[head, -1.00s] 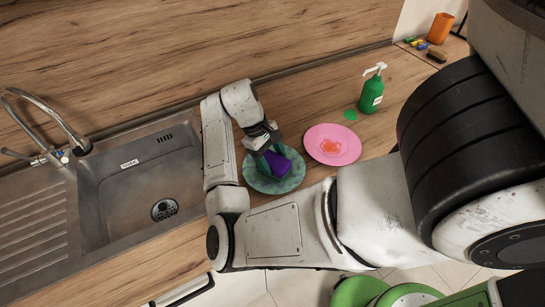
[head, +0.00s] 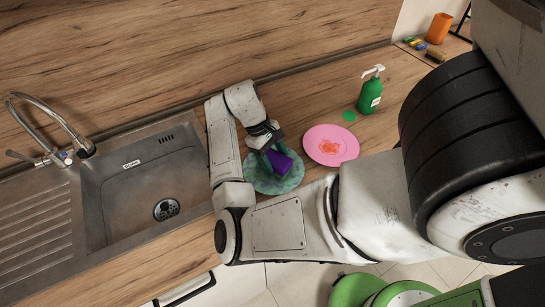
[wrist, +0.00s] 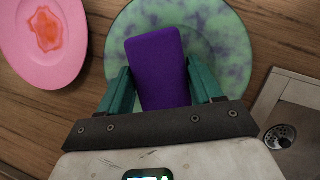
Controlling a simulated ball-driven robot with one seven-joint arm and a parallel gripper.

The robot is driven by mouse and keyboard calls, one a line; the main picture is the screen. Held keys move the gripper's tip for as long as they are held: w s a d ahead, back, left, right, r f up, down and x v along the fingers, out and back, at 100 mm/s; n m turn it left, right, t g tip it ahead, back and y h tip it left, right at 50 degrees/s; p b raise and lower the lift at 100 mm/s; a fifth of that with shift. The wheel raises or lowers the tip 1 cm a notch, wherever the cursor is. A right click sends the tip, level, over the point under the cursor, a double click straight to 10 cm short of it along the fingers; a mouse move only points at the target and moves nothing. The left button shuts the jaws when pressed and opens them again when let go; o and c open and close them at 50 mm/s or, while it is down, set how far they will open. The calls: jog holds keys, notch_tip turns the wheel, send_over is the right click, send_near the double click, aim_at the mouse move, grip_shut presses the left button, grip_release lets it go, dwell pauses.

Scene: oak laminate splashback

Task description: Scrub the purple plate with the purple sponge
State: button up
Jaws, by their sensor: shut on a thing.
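My gripper (head: 275,155) is shut on the purple sponge (head: 281,162), a block held between teal fingers. In the wrist view the sponge (wrist: 158,65) sticks out past the fingertips over a round plate (wrist: 232,42). This plate looks green with blue-purple blotches; it lies on the counter right of the sink (head: 260,184). I see no plainly purple plate. The sponge looks tilted over the plate in the head view. I cannot tell whether it touches the plate. The sponge's underside and part of the plate are hidden.
A pink plate (head: 322,136) with an orange-red stain lies just right of the green one. The steel sink (head: 130,205) and tap (head: 45,120) are left. An orange cup (head: 438,28) stands far right.

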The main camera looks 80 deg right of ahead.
jog(key=shift+a, duration=0.15)
jog(key=shift+w+a, duration=0.4)
jog(key=shift+a, duration=0.4)
jog(key=shift+d, duration=0.15)
jog(key=shift+s+d, duration=0.4)
jog(key=shift+d, duration=0.4)
jog(key=shift+a, duration=0.1)
jog(key=shift+w+a, duration=0.4)
jog(key=shift+a, duration=0.45)
jog(key=shift+f, duration=0.1)
